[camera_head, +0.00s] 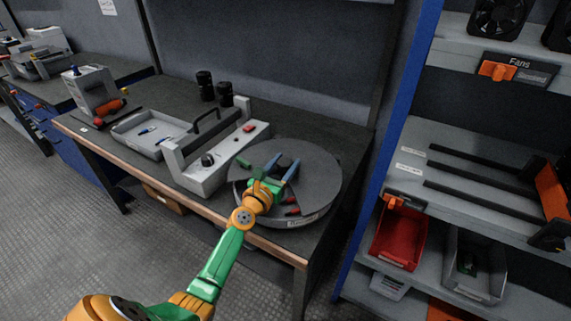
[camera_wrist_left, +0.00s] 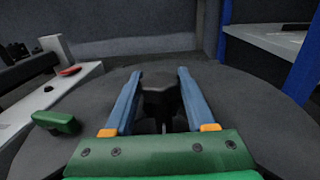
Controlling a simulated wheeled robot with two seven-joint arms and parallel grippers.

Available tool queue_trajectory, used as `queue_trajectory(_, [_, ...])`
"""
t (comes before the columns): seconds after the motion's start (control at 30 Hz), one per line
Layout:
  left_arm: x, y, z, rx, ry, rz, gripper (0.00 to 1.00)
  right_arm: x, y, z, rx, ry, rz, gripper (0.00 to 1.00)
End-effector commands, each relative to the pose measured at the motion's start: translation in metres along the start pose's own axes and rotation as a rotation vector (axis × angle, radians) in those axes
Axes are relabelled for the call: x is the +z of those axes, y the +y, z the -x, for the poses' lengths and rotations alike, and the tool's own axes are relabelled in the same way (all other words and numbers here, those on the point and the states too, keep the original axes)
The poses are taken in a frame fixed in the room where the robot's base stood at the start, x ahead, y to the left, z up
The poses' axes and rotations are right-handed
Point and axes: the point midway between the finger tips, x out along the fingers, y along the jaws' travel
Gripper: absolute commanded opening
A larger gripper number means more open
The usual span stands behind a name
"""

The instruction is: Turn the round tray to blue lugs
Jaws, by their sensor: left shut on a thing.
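The round tray (camera_head: 322,180) is a grey turntable on the right end of the workbench; its surface also fills much of the left wrist view (camera_wrist_left: 250,125). My left gripper (camera_head: 288,170) reaches over it from the front. Its two blue fingers (camera_wrist_left: 160,95) are shut on the dark central knob (camera_wrist_left: 160,98). Red lugs (camera_head: 292,211) lie in the tray's front part, beside my gripper. A green lug (camera_wrist_left: 54,122) shows left of the fingers. I cannot make out any blue lugs on the tray. My right gripper is not in view.
A grey fixture with a black handle (camera_head: 207,123) stands close to the tray's left. A shallow tray (camera_head: 130,138) with small blue parts lies farther left. Black cylinders (camera_head: 205,86) stand at the back. A blue-framed shelf (camera_head: 391,150) rises on the right.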

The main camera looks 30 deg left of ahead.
Motion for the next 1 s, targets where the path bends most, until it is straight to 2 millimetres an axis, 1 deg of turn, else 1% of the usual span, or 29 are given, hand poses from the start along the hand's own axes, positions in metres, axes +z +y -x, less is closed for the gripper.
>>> queue_trajectory(0.03, [0.002, -0.001, -0.001, 0.017, 0.003, 0.007, 0.0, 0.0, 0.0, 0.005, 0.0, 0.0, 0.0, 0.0])
queue_trajectory(0.1, [0.002, -0.001, -0.002, 0.049, 0.003, 0.009, 0.0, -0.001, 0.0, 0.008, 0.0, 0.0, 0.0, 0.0])
queue_trajectory(0.4, [0.0, 0.001, -0.003, 0.194, 0.004, 0.003, 0.0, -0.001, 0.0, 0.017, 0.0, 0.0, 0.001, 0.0])
queue_trajectory(0.7, [-0.001, 0.001, -0.003, 0.323, 0.002, 0.0, 0.0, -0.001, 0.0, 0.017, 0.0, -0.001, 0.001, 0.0])
queue_trajectory(1.0, [-0.001, 0.002, -0.003, 0.407, 0.002, 0.0, 0.0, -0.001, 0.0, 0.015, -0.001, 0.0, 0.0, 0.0])
